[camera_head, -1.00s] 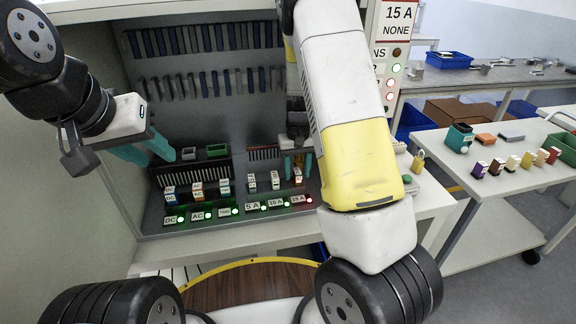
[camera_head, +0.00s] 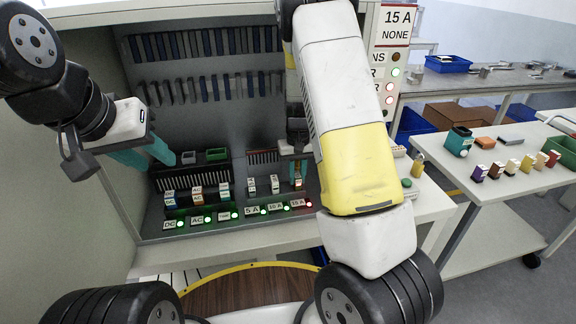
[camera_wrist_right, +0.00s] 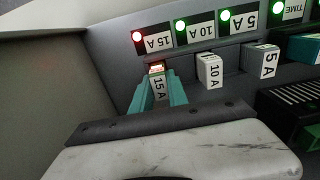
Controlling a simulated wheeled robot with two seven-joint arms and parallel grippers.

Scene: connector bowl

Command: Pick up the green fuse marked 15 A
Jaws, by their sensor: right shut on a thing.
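The fuse marked 15 A (camera_wrist_right: 158,86) is between the two teal fingers of my right gripper (camera_wrist_right: 160,94) in the right wrist view. Its white label reads 15 A and its far end looks orange; I cannot make out green on it. My right gripper is shut on it, at the slot with the 15 A plate (camera_wrist_right: 157,43) and a red light. In the head view my right gripper (camera_head: 298,172) is small, partly behind my forearm, at the right end of the fuse row. My left gripper (camera_head: 158,162) is open and empty, left of the panel.
A 10 A fuse (camera_wrist_right: 209,70) and a 5 A fuse (camera_wrist_right: 264,61) stand beside the held one, with green lights behind. More modules (camera_head: 197,194) stand to the left.

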